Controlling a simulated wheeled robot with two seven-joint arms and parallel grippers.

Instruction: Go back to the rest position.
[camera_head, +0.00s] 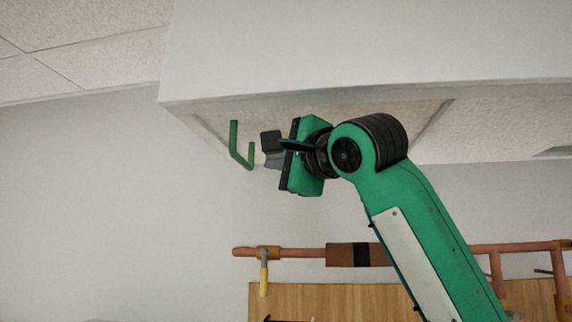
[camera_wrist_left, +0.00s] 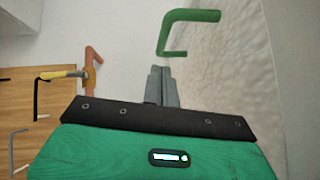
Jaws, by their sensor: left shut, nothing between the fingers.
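My left gripper (camera_head: 268,144) is raised near the ceiling edge, at the end of my green arm. Its two grey fingers are together and empty, which also shows in the left wrist view (camera_wrist_left: 160,80). A green hook-shaped handle (camera_head: 234,145) hangs at the ceiling opening, just left of the fingertips in the head view. In the wrist view the handle (camera_wrist_left: 186,16) is just beyond the fingertips, outside the fingers. I cannot tell whether they touch. My right gripper is not in view.
A white ceiling box edge (camera_head: 350,92) with a textured panel (camera_head: 270,112) is close above my gripper. Below are an orange rail (camera_head: 300,252) and a wooden board (camera_head: 330,300). A yellow-ended hook (camera_head: 264,277) hangs on the rail. The pale wall area at left is clear.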

